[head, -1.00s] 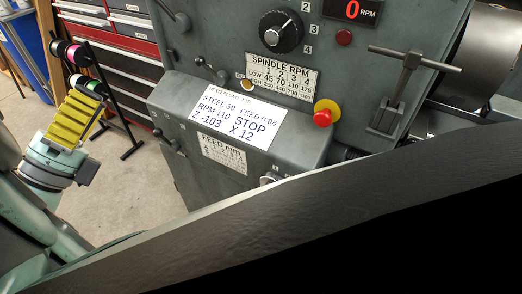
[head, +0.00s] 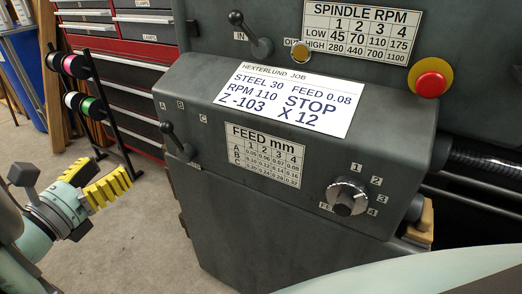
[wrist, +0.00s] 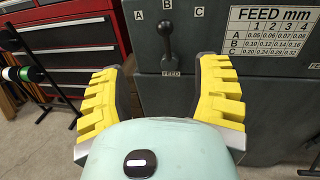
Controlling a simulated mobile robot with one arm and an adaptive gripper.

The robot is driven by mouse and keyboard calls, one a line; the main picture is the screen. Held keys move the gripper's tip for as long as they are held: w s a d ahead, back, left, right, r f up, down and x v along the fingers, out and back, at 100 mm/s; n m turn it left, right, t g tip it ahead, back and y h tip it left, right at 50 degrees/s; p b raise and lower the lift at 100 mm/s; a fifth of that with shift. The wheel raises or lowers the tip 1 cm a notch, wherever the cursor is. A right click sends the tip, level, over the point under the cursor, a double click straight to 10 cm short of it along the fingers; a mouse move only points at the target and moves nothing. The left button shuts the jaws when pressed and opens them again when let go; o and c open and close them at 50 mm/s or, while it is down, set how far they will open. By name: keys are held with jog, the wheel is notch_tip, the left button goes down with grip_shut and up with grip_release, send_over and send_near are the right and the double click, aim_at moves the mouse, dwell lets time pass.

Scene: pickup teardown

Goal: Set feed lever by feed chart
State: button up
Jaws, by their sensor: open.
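The feed lever (head: 176,140), dark with a round knob, is on the grey housing under marks A, B and C. In the wrist view the lever (wrist: 167,42) stands upright below B; in the head view it leans up-left. The feed chart (head: 265,154) gives 0.08 at row A, column 4. The job card (head: 287,97) reads FEED 0.08. The feed dial (head: 347,197) has marks 1 to 4; its setting is unclear. My gripper (head: 97,181) is open and empty, left of the lever and apart from it. In the wrist view its yellow fingers (wrist: 162,80) flank the lever's line.
A red emergency button (head: 431,84) and another lever (head: 250,34) are above the housing. A spool rack (head: 90,95) and a red tool cabinet (head: 130,65) stand behind on the left. Bare floor (head: 150,235) lies between my gripper and the machine.

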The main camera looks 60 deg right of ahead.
aim_at(162, 131)
jog(key=x, duration=0.9)
jog(key=s+x, duration=0.1)
jog(key=x, duration=0.4)
jog(key=shift+d, duration=0.15)
jog(key=shift+x, duration=0.85)
jog(key=shift+o, duration=0.3)
jog(key=shift+f, duration=0.1)
jog(key=shift+w, duration=0.1)
grip_shut()
